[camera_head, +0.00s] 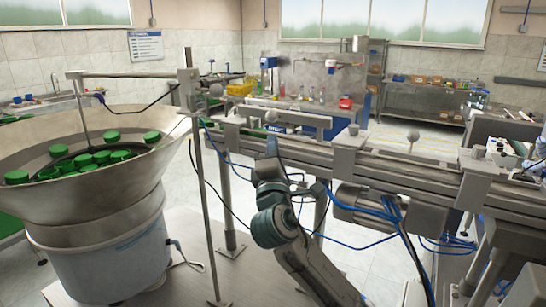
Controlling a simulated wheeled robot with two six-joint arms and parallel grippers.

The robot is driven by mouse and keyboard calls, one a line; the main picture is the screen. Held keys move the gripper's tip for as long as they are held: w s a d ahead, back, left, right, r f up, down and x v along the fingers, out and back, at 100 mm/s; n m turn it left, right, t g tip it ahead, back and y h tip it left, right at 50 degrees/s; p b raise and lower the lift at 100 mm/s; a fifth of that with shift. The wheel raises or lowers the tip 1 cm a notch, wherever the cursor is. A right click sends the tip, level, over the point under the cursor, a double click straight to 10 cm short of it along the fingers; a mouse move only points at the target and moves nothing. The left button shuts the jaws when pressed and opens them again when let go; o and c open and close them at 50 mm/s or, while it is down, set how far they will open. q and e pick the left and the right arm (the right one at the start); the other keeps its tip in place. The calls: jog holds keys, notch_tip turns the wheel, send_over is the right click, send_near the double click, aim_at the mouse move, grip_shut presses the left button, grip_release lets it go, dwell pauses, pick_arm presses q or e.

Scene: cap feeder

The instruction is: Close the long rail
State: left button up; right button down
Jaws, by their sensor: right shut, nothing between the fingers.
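A long grey metal rail assembly (390,168) runs from the cap feeder across to the right edge. A raised bar (300,118) stands along its upper side at the left part; I cannot tell for sure which piece is the long rail or how far it is shut. A round pale knob (271,116) shows at this bar. My right gripper (272,142) points upward at the near side of the assembly, just below that knob. It is shut and empty, and I cannot tell whether it touches the rail. My left gripper is out of view.
A large bowl feeder (120,190) with several green caps (85,159) stands at left. A thin upright pole (205,200) stands beside it. Blue cables (385,212) hang below the rail. Grey blocks with round knobs (353,129) sit along the assembly. Shelves and a workbench are behind.

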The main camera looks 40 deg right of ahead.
aim_at(272, 121)
jog(key=x, duration=0.2)
jog(key=p+x, duration=0.1)
jog(key=x, duration=0.1)
jog(key=shift+s+a+r+p, duration=0.1)
jog(key=shift+s+r+p, duration=0.05)
jog(key=shift+r+p, duration=0.2)
jog(key=shift+w+d, duration=0.3)
jog(key=shift+w, duration=0.05)
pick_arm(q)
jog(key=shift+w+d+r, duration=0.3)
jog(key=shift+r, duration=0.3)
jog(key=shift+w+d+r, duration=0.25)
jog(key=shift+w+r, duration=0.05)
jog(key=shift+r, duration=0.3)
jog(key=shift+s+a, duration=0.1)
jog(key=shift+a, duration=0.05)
